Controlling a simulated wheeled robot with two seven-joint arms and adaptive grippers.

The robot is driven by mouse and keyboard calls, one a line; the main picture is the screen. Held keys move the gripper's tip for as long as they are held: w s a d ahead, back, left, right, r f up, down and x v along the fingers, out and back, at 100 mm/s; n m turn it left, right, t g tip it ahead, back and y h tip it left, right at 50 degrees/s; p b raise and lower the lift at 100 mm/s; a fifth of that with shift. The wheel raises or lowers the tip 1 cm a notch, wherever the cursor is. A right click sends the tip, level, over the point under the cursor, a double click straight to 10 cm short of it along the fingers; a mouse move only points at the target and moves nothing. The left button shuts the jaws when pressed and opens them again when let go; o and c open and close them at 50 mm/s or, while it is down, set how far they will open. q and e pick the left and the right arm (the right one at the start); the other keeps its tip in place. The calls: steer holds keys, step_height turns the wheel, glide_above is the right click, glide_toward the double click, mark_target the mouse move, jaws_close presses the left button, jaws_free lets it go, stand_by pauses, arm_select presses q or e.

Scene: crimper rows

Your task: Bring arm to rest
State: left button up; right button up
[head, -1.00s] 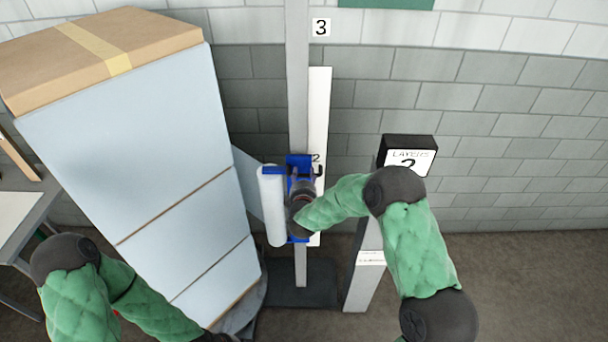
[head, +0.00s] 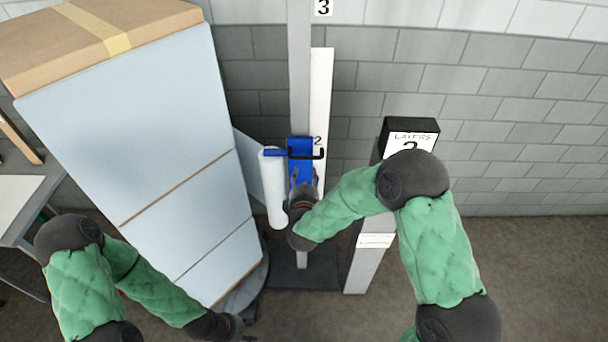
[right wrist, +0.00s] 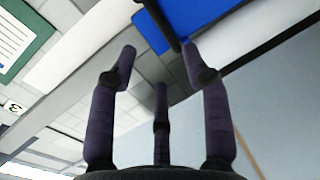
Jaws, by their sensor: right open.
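My right gripper (head: 305,181) is just below and in front of the blue carriage (head: 300,165) on the grey mast (head: 299,70). In the right wrist view its fingers (right wrist: 159,54) are spread with nothing between them. The carriage's blue face (right wrist: 215,22) and a dark handle bar (right wrist: 160,20) lie beyond the fingertips. The handle (head: 319,154) shows clear of the gripper in the head view. A white film roll (head: 272,190) hangs upright beside the carriage. My left gripper (head: 236,327) is low, near the bottom edge; its fingers cannot be made out.
A tall pale wrapped stack (head: 110,110) with a cardboard box (head: 100,40) on top stands at left. A post with a LAYERS sign (head: 411,138) stands right of the mast, close to my right forearm. A table (head: 25,205) is at far left.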

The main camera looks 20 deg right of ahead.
steer(key=s+a+f+m+g+y+b, duration=0.25)
steer(key=s+f+m, duration=0.2)
steer(key=f, duration=0.75)
steer(key=s+a+f+m+g+y+b, duration=0.1)
steer(key=s+f+m+g+y+b, duration=0.25)
steer(key=f, duration=0.95)
steer(key=s+a+f+m+g+b, duration=0.1)
steer(key=s+f+m+g+b, duration=0.1)
steer(key=s+f, duration=0.3)
steer(key=s+a+f+m+g+y+b, duration=0.1)
steer(key=s+f+m+g, duration=0.2)
steer(key=s, duration=0.7)
steer(key=s+a+f+m+g+y+b, duration=0.1)
steer(key=s+f+m+g+b, duration=0.1)
steer(key=s+f, duration=0.5)
steer(key=shift+s+a+m+g+b, duration=0.5)
steer(key=shift+m+g, duration=0.3)
steer(key=shift+m, duration=0.3)
